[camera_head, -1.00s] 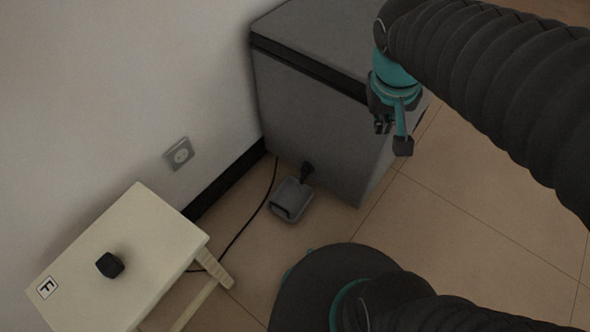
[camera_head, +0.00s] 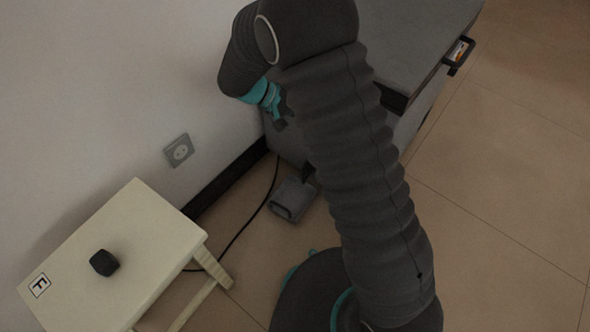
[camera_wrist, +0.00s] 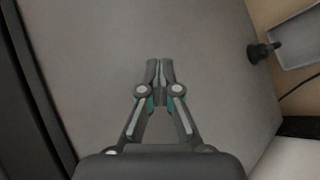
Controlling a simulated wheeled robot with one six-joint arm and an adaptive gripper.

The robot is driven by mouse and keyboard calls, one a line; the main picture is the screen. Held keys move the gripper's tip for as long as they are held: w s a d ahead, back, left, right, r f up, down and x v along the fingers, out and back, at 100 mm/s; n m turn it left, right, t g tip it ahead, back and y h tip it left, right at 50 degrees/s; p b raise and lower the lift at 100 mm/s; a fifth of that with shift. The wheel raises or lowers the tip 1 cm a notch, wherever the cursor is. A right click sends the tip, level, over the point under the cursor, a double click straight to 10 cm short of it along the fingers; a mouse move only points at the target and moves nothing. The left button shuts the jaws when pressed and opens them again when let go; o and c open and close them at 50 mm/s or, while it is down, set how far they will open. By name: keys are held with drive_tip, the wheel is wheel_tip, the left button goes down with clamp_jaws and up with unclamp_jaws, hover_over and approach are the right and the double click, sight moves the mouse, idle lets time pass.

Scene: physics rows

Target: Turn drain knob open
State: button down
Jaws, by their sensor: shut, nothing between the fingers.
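The drain knob (camera_wrist: 262,52) is a small dark fitting low on the side of the grey chest freezer (camera_wrist: 205,40). In the wrist view it is at the upper right, with a grey tray (camera_wrist: 295,45) beside it. In the head view the knob (camera_head: 308,173) is partly hidden by my arm, just above the tray (camera_head: 291,199). My gripper (camera_wrist: 160,65) is shut and empty, in front of the freezer's bare side wall and apart from the knob. In the head view my gripper (camera_head: 280,120) is near the wall, partly hidden behind my arm.
A cream stool (camera_head: 130,235) with a dark block (camera_head: 104,262) and an F label stands at the left. A socket (camera_head: 178,150) is on the wall. A black cable (camera_head: 245,228) runs along the floor. The tiled floor at the right is clear.

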sight(307, 170)
drive_tip(key=a+f+n+t+h+b, duration=0.1)
drive_tip(key=a+f+n+t, duration=0.3)
drive_tip(key=f, duration=0.6)
drive_tip(key=s+a+f+m+t+h, duration=0.1)
drive_tip(key=a+f+t, duration=0.2)
drive_tip(key=a+f, duration=0.5)
drive_tip(key=a+f+n+t+h+b, duration=0.1)
drive_tip(key=a+f+n+t+h, duration=0.15)
drive_tip(key=f, duration=0.95)
drive_tip(key=shift+m+t+y, duration=0.25)
drive_tip(key=shift+y, duration=0.2)
drive_tip(key=x, duration=0.9)
drive_tip(key=shift+w+d+p, duration=0.2)
drive_tip(key=shift+w+p, duration=0.15)
drive_tip(key=shift+p, duration=0.05)
drive_tip(key=shift+s+d, duration=0.85)
drive_tip(key=shift+s+d+p, duration=0.3)
drive_tip(key=shift+s+d, duration=0.2)
drive_tip(key=shift+d, duration=0.1)
